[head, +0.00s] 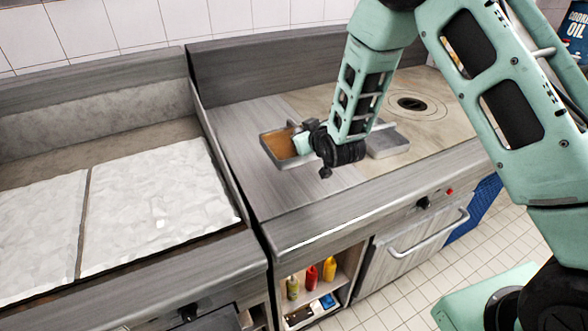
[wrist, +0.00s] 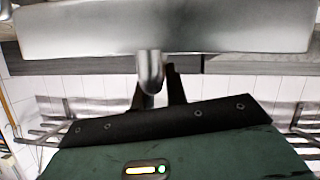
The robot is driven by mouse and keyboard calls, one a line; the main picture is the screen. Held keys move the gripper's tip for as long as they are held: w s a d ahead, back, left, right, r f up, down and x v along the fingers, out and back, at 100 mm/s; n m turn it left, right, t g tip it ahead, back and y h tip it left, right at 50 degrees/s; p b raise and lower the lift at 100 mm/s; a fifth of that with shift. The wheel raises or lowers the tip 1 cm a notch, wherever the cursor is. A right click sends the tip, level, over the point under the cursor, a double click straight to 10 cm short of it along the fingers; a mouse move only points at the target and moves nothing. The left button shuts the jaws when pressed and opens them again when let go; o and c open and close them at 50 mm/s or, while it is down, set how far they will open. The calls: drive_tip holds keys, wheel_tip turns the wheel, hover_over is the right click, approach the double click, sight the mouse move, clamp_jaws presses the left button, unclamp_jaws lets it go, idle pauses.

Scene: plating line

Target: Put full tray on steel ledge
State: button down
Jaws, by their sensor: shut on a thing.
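The full tray (head: 274,147), a grey metal pan with a brown filling, is at the left part of the counter in the head view. It is over the steel ledge (head: 246,123), the grey metal surface; I cannot tell whether it touches it. My gripper (head: 303,141) is shut on the tray at its right side, partly hidden by my wrist. In the wrist view the tray's bare metal side (wrist: 165,30) spans the top, with a rounded metal piece (wrist: 150,72) at my gripper's jaws.
A second grey tray (head: 388,142) stands to the right, partly behind my arm. A round burner plate (head: 411,104) lies beyond it. White-covered panels (head: 155,205) are at left, past a raised divider (head: 222,165). Bottles (head: 311,276) stand on a shelf below. The ledge's front is clear.

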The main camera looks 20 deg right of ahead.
drive_tip(key=shift+w+a+f, duration=0.15)
drive_tip(key=shift+a, duration=0.15)
wheel_tip(320, 180, down, 8)
drive_tip(key=p, duration=0.3)
drive_tip(key=shift+f, duration=0.55)
drive_tip(key=shift+f, duration=0.2)
drive_tip(key=c, duration=1.4)
unclamp_jaws()
drive_tip(key=shift+r, duration=0.15)
